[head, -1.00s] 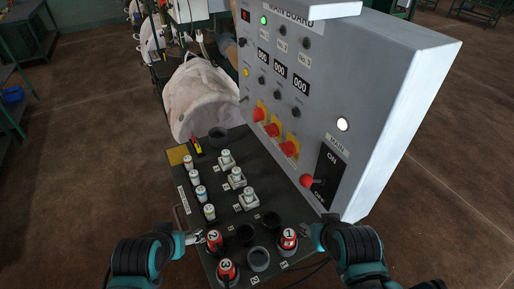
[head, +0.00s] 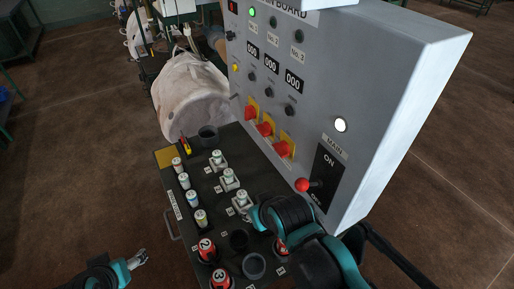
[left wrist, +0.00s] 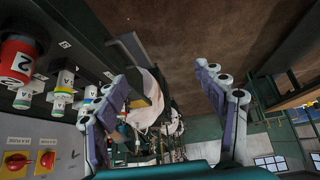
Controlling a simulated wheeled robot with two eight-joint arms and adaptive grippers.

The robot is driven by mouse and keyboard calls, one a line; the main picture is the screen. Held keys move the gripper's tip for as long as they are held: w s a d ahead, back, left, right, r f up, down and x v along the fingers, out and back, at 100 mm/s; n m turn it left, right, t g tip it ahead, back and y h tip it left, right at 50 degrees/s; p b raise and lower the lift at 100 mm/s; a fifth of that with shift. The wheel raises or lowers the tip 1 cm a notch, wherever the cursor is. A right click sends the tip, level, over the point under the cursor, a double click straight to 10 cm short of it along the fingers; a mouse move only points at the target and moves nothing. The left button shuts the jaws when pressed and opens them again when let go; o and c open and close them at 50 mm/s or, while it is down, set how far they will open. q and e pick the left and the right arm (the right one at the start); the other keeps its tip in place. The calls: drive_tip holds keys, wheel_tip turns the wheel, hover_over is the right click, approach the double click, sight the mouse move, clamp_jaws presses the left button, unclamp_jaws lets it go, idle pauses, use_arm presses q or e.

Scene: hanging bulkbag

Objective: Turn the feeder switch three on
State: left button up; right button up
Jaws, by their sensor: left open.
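The grey main board (head: 390,90) carries a row of three red rotary switches on yellow plates. Going by the number labels above, the nearest one, at the right end of the row, is feeder switch three (head: 284,149); I cannot read its position. My right arm reaches over the black console below the board, and its gripper (head: 250,212) is mostly hidden by its own wrist, below the switches and apart from them. My left gripper (head: 137,261) is open and empty, left of the console. In the left wrist view its two fingers (left wrist: 160,78) stand apart with nothing between them.
The console (head: 176,232) holds several white-capped connectors and red numbered plugs (head: 206,250). A red-knobbed main lever (head: 303,185) sits right of the switches. A white bulk bag (head: 193,95) hangs behind the console.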

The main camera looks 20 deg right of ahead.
use_arm(q)
drive_tip(key=w+d+n+h, duration=0.4)
drive_tip(key=d, duration=0.6)
drive_tip(key=n+g+h+b, duration=0.2)
drive_tip(key=n+g+h, duration=0.4)
drive_tip(key=n+h, duration=0.85)
approach(277, 150)
drive_tip(key=d, duration=0.1)
drive_tip(key=shift+y, duration=0.35)
drive_tip(key=d, duration=0.2)
drive_tip(key=d+b, duration=0.1)
drive_tip(key=d, duration=0.5)
drive_tip(key=shift+w+d+r, duration=0.15)
drive_tip(key=shift+w+r, duration=0.05)
drive_tip(key=shift+w, duration=0.05)
use_arm(e)
wheel_tip(277, 150, down, 3)
drive_tip(key=shift+s+d+f, duration=0.1)
drive_tip(key=shift+f, duration=0.1)
use_arm(q)
drive_tip(key=c, duration=1.2)
drive_tip(key=shift+o, duration=0.2)
